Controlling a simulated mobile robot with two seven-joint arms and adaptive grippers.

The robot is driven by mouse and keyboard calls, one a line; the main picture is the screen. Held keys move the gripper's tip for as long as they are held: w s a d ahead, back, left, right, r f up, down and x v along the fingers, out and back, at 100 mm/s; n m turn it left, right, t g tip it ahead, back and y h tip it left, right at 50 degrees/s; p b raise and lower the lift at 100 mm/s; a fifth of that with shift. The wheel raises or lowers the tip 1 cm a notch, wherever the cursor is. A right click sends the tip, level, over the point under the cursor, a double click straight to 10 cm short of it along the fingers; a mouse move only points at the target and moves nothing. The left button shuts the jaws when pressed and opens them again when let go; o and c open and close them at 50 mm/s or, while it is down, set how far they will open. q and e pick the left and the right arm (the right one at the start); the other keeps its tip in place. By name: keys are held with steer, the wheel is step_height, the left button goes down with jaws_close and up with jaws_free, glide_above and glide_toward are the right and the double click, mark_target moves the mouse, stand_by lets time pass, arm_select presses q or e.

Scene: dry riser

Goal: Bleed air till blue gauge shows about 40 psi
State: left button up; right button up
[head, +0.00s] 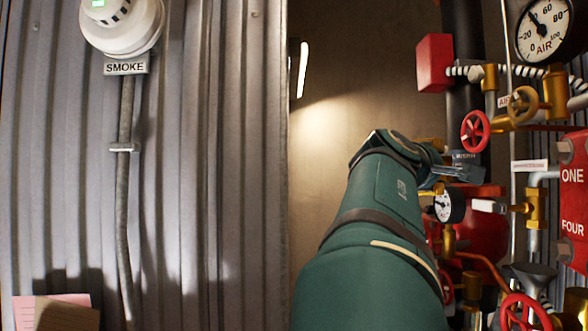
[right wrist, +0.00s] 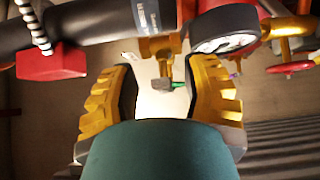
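No gauge in view looks plainly blue. The large round AIR gauge (head: 543,30) at top right has a white face; its needle points up and left, between the 20 and 60 marks. A smaller white-faced gauge (head: 449,206) sits just below my right gripper (head: 450,172); its reading is too small to tell. In the right wrist view my right gripper (right wrist: 163,100) has its yellow fingers apart. A brass fitting (right wrist: 160,50) with a small grey and green piece (right wrist: 170,86) shows beyond and between them, apparently not gripped. My left gripper is out of view.
Red handwheels (head: 475,131), a brass wheel (head: 522,105) and pipes crowd the right side. A red box (head: 435,63) is above. Red ONE/FOUR panels (head: 573,190) stand far right. A corrugated wall with a smoke detector (head: 122,22) fills the left.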

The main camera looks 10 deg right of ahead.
steer(key=v, duration=0.7)
steer(key=shift+a, duration=0.2)
steer(key=shift+s, duration=0.1)
stand_by(0.5)
